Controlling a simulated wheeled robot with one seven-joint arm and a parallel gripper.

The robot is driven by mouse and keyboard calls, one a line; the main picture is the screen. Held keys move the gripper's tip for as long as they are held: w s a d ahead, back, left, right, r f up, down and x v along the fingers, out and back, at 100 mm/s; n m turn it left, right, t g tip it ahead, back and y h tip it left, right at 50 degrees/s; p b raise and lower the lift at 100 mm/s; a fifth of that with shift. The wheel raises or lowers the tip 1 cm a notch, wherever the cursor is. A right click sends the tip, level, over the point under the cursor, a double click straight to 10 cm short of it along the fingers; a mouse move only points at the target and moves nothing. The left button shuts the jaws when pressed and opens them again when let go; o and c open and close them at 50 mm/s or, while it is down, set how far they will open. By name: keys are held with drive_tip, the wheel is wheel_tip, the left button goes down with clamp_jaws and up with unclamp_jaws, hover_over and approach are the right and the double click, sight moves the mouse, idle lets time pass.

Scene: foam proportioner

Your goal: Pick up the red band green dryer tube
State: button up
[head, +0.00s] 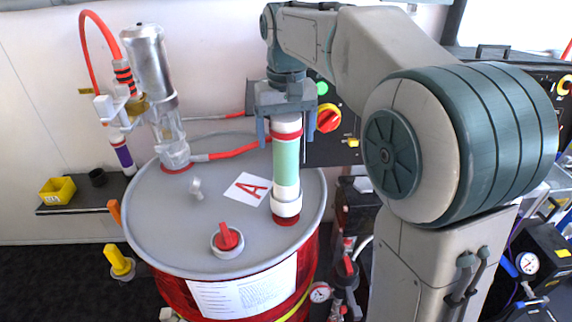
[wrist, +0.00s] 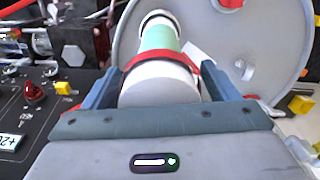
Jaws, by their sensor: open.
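The red band green dryer tube (head: 286,160) stands upright on the drum lid in the head view, with a green body, white ends and a red band near its top. A red fitting shows at its foot. My gripper (head: 287,132) is at the tube's upper end, with its jaws open. In the wrist view the tube (wrist: 160,40) lies between my two fingers (wrist: 160,88), one on each side of its white top. I cannot tell whether either finger touches it.
The tube stands on a grey lid (head: 170,225) of a red drum. A purple-banded tube (head: 122,153) hangs at the left. A control panel (head: 335,140) stands behind.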

drive_tip(key=shift+f, duration=0.15)
drive_tip(key=c, duration=1.5)
drive_tip(key=shift+c, duration=1.1)
